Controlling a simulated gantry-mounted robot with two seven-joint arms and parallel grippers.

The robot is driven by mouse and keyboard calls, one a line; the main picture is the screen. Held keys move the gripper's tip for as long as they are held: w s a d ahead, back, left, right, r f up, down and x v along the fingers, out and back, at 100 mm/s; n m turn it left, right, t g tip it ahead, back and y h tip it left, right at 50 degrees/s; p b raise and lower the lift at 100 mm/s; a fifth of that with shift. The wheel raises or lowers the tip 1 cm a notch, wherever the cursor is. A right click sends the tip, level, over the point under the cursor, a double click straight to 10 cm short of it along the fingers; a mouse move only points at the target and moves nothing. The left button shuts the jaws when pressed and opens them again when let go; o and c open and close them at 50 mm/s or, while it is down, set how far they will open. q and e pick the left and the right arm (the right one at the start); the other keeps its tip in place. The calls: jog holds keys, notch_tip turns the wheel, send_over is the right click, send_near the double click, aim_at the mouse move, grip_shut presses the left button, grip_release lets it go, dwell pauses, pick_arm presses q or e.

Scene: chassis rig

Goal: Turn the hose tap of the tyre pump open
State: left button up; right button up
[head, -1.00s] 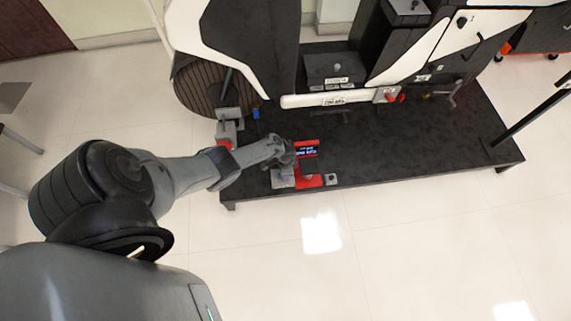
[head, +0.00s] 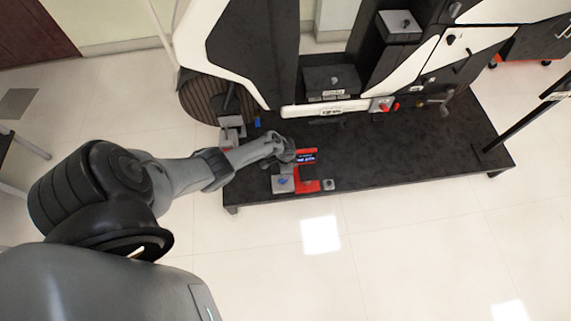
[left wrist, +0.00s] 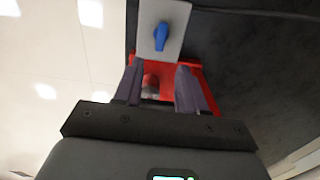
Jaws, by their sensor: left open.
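The tyre pump (head: 306,184) is a red unit with a lettered label, near the front edge of the dark platform. A grey plate (head: 277,187) with a small blue tap lever (head: 283,181) sits at its left; I take this for the hose tap. In the left wrist view, the blue lever (left wrist: 161,36) stands on its grey plate (left wrist: 175,14), beyond my fingertips. My left gripper (left wrist: 157,70) is open, with red pump body and a small round grey-red part showing between its fingers. In the head view, my left gripper (head: 287,157) is beside the pump, partly covering it.
The dark platform (head: 400,150) carries a white-and-black chassis (head: 215,50) behind the pump. A white bar (head: 325,108) with a red knob (head: 383,107) runs above it. A grey bracket (head: 231,125) stands at left. Pale floor (head: 400,250) in front is clear.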

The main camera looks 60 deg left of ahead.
pick_arm(q)
jog(key=shift+r+p, duration=0.75)
jog(key=shift+r, duration=0.7)
jog(key=shift+s, duration=0.1)
